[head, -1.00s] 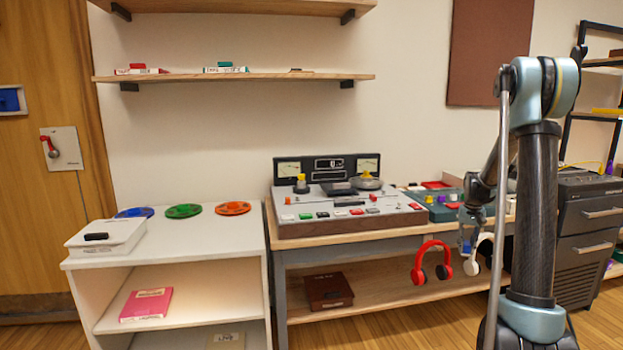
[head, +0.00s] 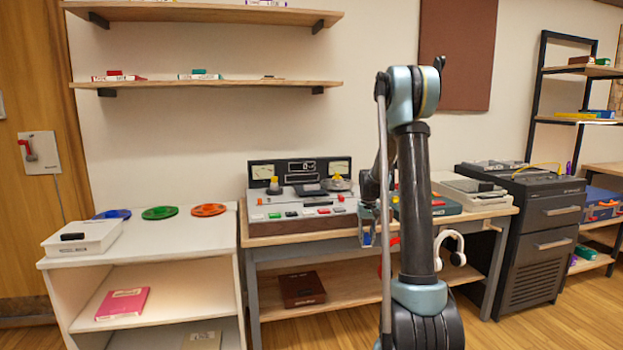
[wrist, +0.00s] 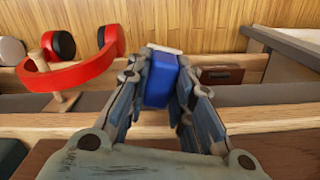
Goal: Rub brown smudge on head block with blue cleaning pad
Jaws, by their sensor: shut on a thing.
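My gripper (head: 368,228) hangs low at the front of the bench, by the right end of the tape machine (head: 300,212). In the wrist view my gripper (wrist: 166,82) is shut on the blue cleaning pad (wrist: 159,83), which sits between its fingers with a pale face at the far end. The pad shows as a small blue patch in the head view (head: 366,239). The head block seems to be the dark piece on the machine's top (head: 310,189). I cannot make out the brown smudge.
Red headphones (wrist: 85,65) hang on a wooden peg near my gripper. White headphones (head: 448,246) hang at the bench front. A white shelf unit (head: 150,270) with coloured reels stands left. A dark cabinet (head: 525,235) stands right.

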